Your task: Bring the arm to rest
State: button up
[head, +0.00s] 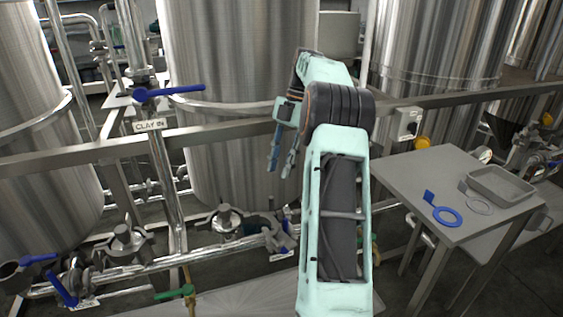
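My arm, pale green with a dark grey joint, rises from the bottom middle of the head view and bends over at the top. My gripper (281,170) hangs from its far end, left of the upper link, with the fingers pointing down. The two fingers stand apart with a gap between them, and I see nothing held there. Behind the gripper is a large steel tank (235,60); I cannot tell the distance between them.
A grey rail (60,158) crosses the view in front of the tanks. A blue-handled valve (168,92) stands above the "CLAY IN" label (150,125). At right, a grey table (415,170) carries a blue ring (447,216), a metal ring (478,204) and a tray (500,198).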

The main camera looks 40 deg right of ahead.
jog(key=shift+d+r, duration=0.2)
jog(key=shift+r, duration=0.25)
dwell(0.3)
